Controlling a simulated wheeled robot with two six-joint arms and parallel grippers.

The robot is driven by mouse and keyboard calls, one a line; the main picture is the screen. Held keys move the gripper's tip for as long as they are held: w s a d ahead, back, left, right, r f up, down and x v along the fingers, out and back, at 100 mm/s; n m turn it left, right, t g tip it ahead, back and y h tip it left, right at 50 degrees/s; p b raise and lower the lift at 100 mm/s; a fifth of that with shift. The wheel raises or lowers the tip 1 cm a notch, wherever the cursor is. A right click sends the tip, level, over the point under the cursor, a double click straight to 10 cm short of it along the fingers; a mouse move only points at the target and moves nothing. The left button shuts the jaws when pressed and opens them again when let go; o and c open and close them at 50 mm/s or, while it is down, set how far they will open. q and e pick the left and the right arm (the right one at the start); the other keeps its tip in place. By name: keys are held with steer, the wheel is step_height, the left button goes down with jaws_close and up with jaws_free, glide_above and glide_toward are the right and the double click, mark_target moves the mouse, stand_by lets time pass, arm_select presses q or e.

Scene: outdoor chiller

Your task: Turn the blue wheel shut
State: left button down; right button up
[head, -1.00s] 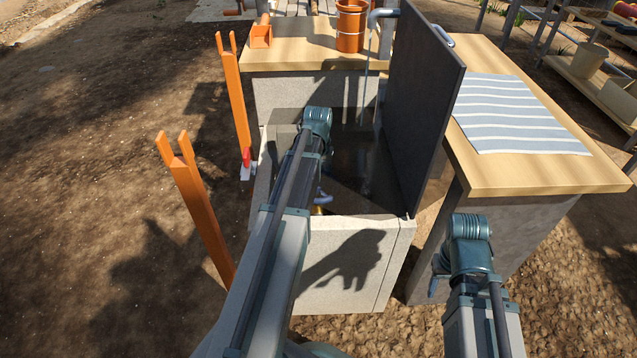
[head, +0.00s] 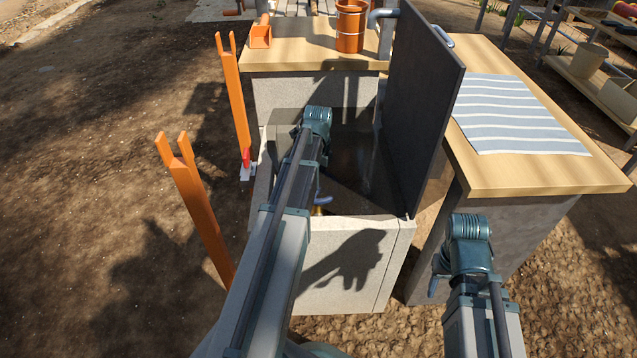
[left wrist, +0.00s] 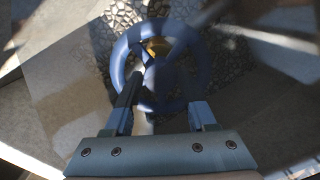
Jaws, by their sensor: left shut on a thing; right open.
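The blue wheel (left wrist: 118,62) shows in the left wrist view as a round rim with spokes and a yellow brass centre, partly blurred. In the head view only a small bluish piece of the wheel (head: 325,198) shows beside my left arm, above a bit of brass. My left gripper (left wrist: 158,105) is at the near side of the wheel, shut on it, its fingers on the rim and spokes. In the head view that gripper is hidden behind its own arm, inside the concrete box. My right gripper (head: 436,286) is open and empty, low beside the right-hand counter.
The concrete box (head: 345,285) has a tall dark panel (head: 425,100) on its right. Two orange forked posts (head: 195,205) stand left. A grey pipe (head: 383,14) and an orange pot (head: 350,28) are at the back counter. A striped cloth (head: 515,115) lies on the right counter.

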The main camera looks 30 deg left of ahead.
arm_select(q)
steer(key=shift+c, duration=1.6)
jaws_free()
steer(key=shift+s+d+f, duration=0.45)
steer(key=shift+d, duration=0.2)
steer(key=shift+c, duration=0.6)
steer(key=shift+o, duration=1.4)
steer(key=shift+r, duration=0.1)
steer(key=shift+r+p, duration=0.4)
steer(key=shift+p, duration=0.4)
steer(key=shift+o, duration=0.8)
steer(key=r+p, duration=0.3)
steer(key=p, duration=0.1)
steer(key=r+p, duration=0.2)
steer(key=shift+w+a+r, duration=0.25)
steer(key=shift+w+r, duration=0.05)
steer(key=shift+w, duration=0.05)
steer(key=shift+a, duration=0.1)
arm_select(e)
step_height(320, 180, up, 6)
steer(key=shift+w, duration=0.2)
arm_select(q)
steer(key=shift+w, duration=0.1)
arm_select(e)
steer(key=shift+a+r, duration=0.1)
